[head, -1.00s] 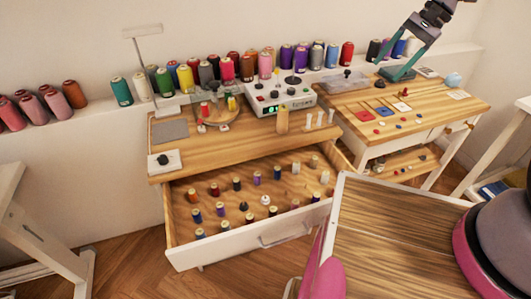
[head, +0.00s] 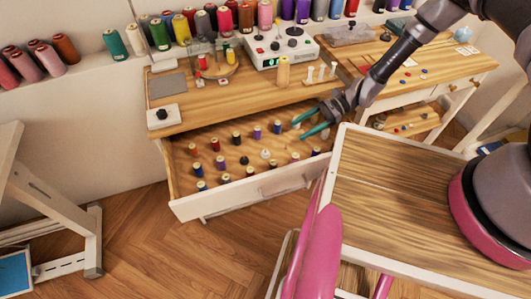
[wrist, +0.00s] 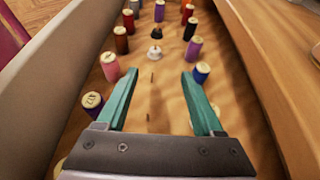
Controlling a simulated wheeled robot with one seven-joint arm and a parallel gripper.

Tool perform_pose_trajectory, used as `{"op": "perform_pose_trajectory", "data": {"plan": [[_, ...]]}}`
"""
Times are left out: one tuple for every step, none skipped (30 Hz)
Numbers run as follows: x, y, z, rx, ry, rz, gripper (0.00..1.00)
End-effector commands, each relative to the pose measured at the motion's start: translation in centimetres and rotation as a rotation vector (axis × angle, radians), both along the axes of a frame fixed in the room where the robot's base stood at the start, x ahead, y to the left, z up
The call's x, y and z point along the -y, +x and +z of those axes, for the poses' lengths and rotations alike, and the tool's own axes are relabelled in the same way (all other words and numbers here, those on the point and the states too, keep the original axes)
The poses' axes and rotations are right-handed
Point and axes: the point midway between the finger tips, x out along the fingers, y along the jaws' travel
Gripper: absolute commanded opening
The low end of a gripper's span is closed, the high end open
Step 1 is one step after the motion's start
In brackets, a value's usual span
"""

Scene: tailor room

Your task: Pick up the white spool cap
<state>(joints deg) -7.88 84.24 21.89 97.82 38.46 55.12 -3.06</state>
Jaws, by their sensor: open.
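The white spool cap (head: 265,153) is a small white cone standing on the floor of the open drawer (head: 250,184), among upright thread spools. In the wrist view the white cap (wrist: 154,53) is beyond my fingertips, near the middle. A similar black cap (head: 244,160) stands beside it, and the black cap (wrist: 156,33) is just farther off in the wrist view. My gripper (head: 298,130) has teal fingers. It is open and empty over the drawer's right part, pointing left. In the wrist view no object lies between the fingers (wrist: 159,76).
Several spools line both sides of the cap, including a pink one (wrist: 110,67) and a purple one (wrist: 193,48). The drawer's front wall (wrist: 55,75) and the tabletop edge (wrist: 270,60) bound the space. Bare drawer floor lies between fingers and cap.

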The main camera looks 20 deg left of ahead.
Motion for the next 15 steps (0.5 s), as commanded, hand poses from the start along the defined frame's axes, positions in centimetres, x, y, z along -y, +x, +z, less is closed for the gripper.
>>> {"op": "perform_pose_trajectory", "data": {"plan": [[-0.2,-0.5,-0.6,-0.015,0.002,-0.006,0.69],[-0.4,-0.7,-0.8,-0.020,0.003,-0.009,0.69],[-0.6,-1.0,-1.1,-0.026,0.003,-0.010,0.69],[-0.8,-1.3,-1.3,-0.028,0.003,-0.010,0.69],[-1.1,-1.6,-1.4,-0.031,0.004,-0.011,0.69],[-1.6,-1.9,-1.7,-0.031,0.004,-0.012,0.69],[-1.9,-2.3,-1.9,-0.031,0.004,-0.011,0.69],[-2.3,-2.7,-2.1,-0.031,0.004,-0.010,0.69],[-2.8,-3.1,-2.4,-0.031,0.004,-0.010,0.69],[-3.2,-3.4,-2.6,-0.030,0.004,-0.011,0.69],[-3.5,-3.7,-2.8,-0.029,0.003,-0.011,0.69],[-4.0,-4.1,-3.0,-0.029,0.004,-0.010,0.69],[-4.3,-4.3,-3.2,-0.029,0.004,-0.010,0.69],[-4.6,-4.5,-3.3,-0.029,0.004,-0.011,0.69],[-4.8,-4.7,-3.4,-0.028,0.004,-0.011,0.69]]}}
